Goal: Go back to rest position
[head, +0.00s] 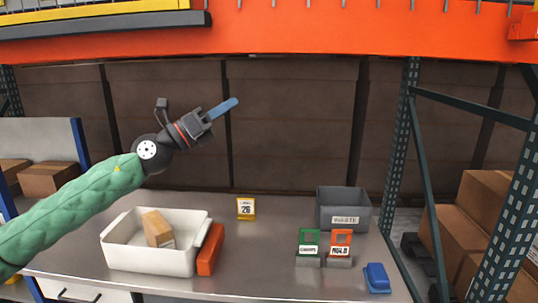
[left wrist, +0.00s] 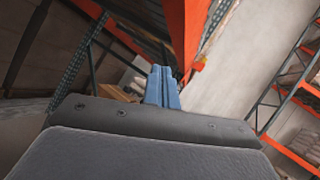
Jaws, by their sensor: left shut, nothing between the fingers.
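My left gripper (head: 222,109) is raised high above the table, pointing up and to the right in the head view. Its blue fingers are closed together with nothing between them. In the left wrist view the shut fingers (left wrist: 162,86) point away toward the orange beam and the racking. My green-sleeved left arm reaches in from the left edge. The gripper touches nothing. My right gripper does not show in either view.
On the grey table (head: 275,255) stand a white bin (head: 150,259) holding a cardboard box (head: 157,228), an orange object (head: 210,250), a yellow "26" sign (head: 246,208), a grey waste bin (head: 344,207), green (head: 309,243) and orange (head: 340,242) label stands and a blue object (head: 377,278). An orange beam (head: 300,35) crosses overhead.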

